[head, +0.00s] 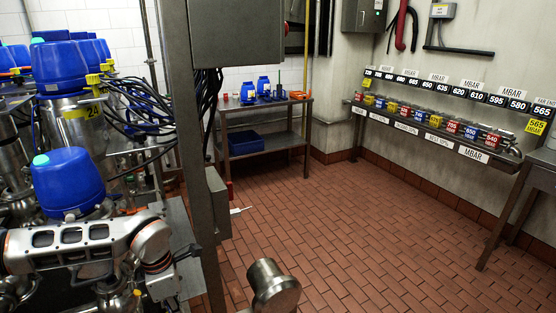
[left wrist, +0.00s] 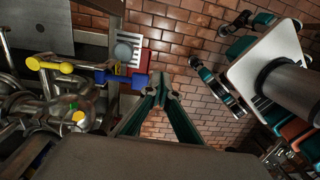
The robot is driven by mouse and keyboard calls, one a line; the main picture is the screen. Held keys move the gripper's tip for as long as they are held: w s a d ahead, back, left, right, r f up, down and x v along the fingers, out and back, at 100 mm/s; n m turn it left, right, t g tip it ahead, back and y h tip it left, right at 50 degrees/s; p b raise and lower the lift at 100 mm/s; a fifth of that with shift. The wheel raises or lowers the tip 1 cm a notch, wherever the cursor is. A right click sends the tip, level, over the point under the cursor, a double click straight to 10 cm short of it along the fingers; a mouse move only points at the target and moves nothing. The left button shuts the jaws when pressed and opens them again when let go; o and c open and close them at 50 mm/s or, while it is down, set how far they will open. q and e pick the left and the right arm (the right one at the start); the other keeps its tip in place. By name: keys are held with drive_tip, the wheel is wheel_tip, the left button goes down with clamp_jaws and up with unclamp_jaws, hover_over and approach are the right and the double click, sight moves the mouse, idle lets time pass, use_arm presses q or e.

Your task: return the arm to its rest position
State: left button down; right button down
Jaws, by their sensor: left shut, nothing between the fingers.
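My left arm (head: 85,245) reaches in from the left in the head view, in front of the blue-capped valves (head: 67,180). My left gripper (left wrist: 160,82) shows in the left wrist view with its two green-sided fingers converging at the tips. It is shut with nothing between the fingers, above the brick-red floor. Pipes with yellow and blue handles (left wrist: 118,77) lie to its left in that view. I cannot tell the exact gap between them and the fingertips. My right gripper is in neither view.
A grey cabinet on a post (head: 205,150) stands just right of the valves. A small table (head: 265,108) with blue items stands at the back. A shelf with numbered tags (head: 440,125) runs along the right wall. The tiled floor (head: 350,220) between is clear.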

use_arm(q)
drive_tip(key=s+d+r+n+g+h, duration=0.1)
drive_tip(key=s+d+h, duration=0.45)
drive_tip(key=d, duration=0.75)
drive_tip(key=s+d+r+n+g+h, duration=0.15)
drive_tip(key=s+d+h, duration=0.35)
drive_tip(key=d, duration=0.8)
drive_tip(key=w+d+r+n+t+h, duration=0.2)
drive_tip(key=d+r+n+t+h, duration=0.55)
drive_tip(key=r+n, duration=0.35)
drive_tip(key=w+a+f+n+t+y, duration=0.3)
drive_tip(key=a+f+n+t+y, duration=0.3)
drive_tip(key=n, duration=0.5)
drive_tip(key=w+a+f+n+t+y, duration=0.35)
drive_tip(key=a+f+n, duration=0.3)
drive_tip(key=n, duration=0.35)
drive_tip(key=s+a+f+n+g+y, duration=0.1)
drive_tip(key=s+a+f+n+y, duration=0.2)
drive_tip(key=s+a+f, duration=0.3)
drive_tip(key=s+a+f+n+g+y, duration=0.2)
drive_tip(key=s+a+f+n+y, duration=0.2)
drive_tip(key=f, duration=0.6)
drive_tip(key=s+a+n, duration=0.2)
drive_tip(key=a, duration=0.1)
drive_tip(key=shift+f, duration=0.4)
